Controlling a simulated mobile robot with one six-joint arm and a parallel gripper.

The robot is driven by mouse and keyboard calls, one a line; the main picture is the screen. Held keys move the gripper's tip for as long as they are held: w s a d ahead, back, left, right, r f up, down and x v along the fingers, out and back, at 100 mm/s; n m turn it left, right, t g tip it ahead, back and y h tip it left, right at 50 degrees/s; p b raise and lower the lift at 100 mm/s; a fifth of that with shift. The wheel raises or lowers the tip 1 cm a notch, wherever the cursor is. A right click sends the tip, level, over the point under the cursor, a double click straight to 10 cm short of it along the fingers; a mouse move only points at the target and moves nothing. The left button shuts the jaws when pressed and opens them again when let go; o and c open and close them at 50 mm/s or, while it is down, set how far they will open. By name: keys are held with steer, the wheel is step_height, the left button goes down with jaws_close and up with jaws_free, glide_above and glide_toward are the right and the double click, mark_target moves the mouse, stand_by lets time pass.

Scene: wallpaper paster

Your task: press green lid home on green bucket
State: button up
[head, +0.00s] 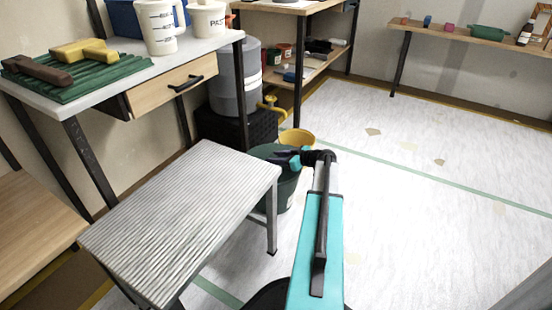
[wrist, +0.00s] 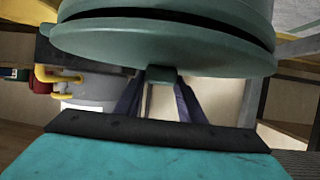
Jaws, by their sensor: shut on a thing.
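The green bucket (head: 287,195) stands on the floor just past the grey ridged bench. The green lid (head: 262,151) shows at its top, partly behind my gripper (head: 290,158). In the wrist view, the lid (wrist: 165,48) fills the upper middle, and my gripper (wrist: 160,88) is shut on its small green knob (wrist: 160,74). A dark curved band shows between the lid and another green edge at the top of the picture. I cannot tell whether this is an open gap or a groove, or whether the lid sits fully down.
A grey ridged bench (head: 180,220) stands close to the bucket's left. A yellow bucket (head: 297,138) is right behind it. A grey barrel (head: 234,80) with a yellow tap stands on a black crate (head: 237,132) behind left. The floor (head: 420,200) to the right is clear.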

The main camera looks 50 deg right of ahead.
steer(key=shift+f+b, duration=0.4)
steer(key=shift+f, duration=0.15)
stand_by(0.4)
steer(key=o, duration=1.2)
step_height(320, 180, up, 5)
steer(key=p, duration=0.5)
glide_above(299, 173)
steer(key=shift+d, duration=0.1)
steer(key=shift+s+d+r, duration=0.1)
steer(key=shift+s, duration=0.55)
